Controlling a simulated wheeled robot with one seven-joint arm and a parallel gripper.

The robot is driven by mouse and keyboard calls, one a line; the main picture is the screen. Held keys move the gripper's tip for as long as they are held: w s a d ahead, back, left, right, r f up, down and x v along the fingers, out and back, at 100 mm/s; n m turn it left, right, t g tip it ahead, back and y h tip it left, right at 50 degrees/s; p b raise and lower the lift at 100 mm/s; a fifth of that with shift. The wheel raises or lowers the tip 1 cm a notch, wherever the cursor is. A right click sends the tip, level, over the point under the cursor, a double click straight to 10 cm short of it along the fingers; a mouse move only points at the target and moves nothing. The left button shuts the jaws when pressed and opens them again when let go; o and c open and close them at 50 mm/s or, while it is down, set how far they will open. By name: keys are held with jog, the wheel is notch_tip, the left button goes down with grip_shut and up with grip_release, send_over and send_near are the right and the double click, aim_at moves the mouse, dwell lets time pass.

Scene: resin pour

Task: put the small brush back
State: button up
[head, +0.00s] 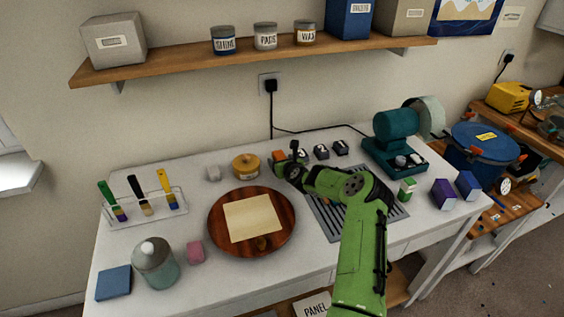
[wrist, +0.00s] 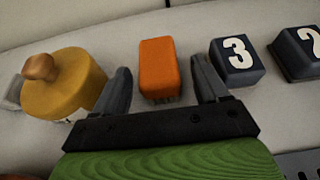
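A small orange block with short grey bristles along its lower edge, which looks like the small brush (wrist: 159,62), sits on the white table in the wrist view. It also shows in the head view (head: 278,155), partly hidden by my gripper (head: 291,168). In the wrist view my gripper (wrist: 162,85) is open, with one finger on each side of the brush and a gap on both sides. A clear rack (head: 148,207) at the left of the table holds brushes with green, black and yellow handles.
A yellow jar (wrist: 65,82) with a knob stands close left of the brush. Dark blocks numbered 3 (wrist: 237,60) and 2 (wrist: 297,52) stand close right. A round wooden board (head: 225,242) with a paper sheet lies in front. A teal machine (head: 395,135) stands at the right.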

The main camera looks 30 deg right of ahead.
jog(key=shift+r, duration=0.1)
